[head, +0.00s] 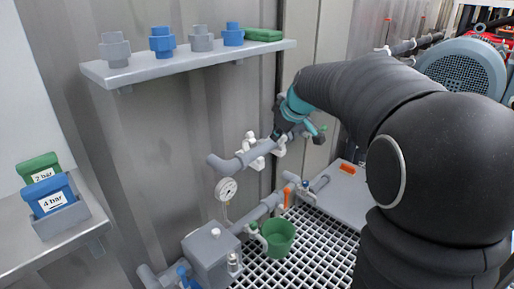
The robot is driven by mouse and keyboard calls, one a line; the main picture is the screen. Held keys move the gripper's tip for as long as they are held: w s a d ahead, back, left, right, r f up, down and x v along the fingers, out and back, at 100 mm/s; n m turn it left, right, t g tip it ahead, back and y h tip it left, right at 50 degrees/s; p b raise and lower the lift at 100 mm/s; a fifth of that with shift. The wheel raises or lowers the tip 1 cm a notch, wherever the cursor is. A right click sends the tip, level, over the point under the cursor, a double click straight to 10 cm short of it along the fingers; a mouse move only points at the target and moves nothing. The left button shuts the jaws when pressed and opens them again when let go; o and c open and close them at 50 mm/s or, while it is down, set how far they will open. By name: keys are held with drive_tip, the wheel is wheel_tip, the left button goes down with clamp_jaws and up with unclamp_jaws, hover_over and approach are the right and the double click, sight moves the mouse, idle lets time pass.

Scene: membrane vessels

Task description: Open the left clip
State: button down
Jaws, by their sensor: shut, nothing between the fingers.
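A grey horizontal pipe with an elbow (222,163) runs along the wall in the middle of the head view. A white clip (251,142) sits on this pipe, the left of two. A second white clip (279,149) sits to its right, close to my gripper. Whether either clip is open or shut is too small to tell. My gripper (281,133), dark below a teal wrist, is at the pipe, right of the left clip and just above the right one. It looks shut and empty. Whether it touches a clip cannot be told.
A shelf (190,62) with grey and blue fittings hangs above. Below are a gauge (227,189), a lower pipe with an orange-handled valve (288,196), a green bucket (278,238) and a floor grating (300,262). At left, labelled blocks (46,190) stand on a counter.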

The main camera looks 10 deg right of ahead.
wheel_tip(320, 180, up, 6)
drive_tip(key=a+m+t+y+b, duration=0.1)
drive_tip(key=m+t, duration=0.1)
approach(251, 133)
drive_tip(key=shift+m, duration=0.3)
drive_tip(key=x, duration=0.7)
drive_tip(key=shift+f+b, duration=0.2)
drive_tip(key=shift+b, duration=0.2)
drive_tip(key=shift+r+p, duration=0.15)
drive_tip(key=shift+p, duration=0.3)
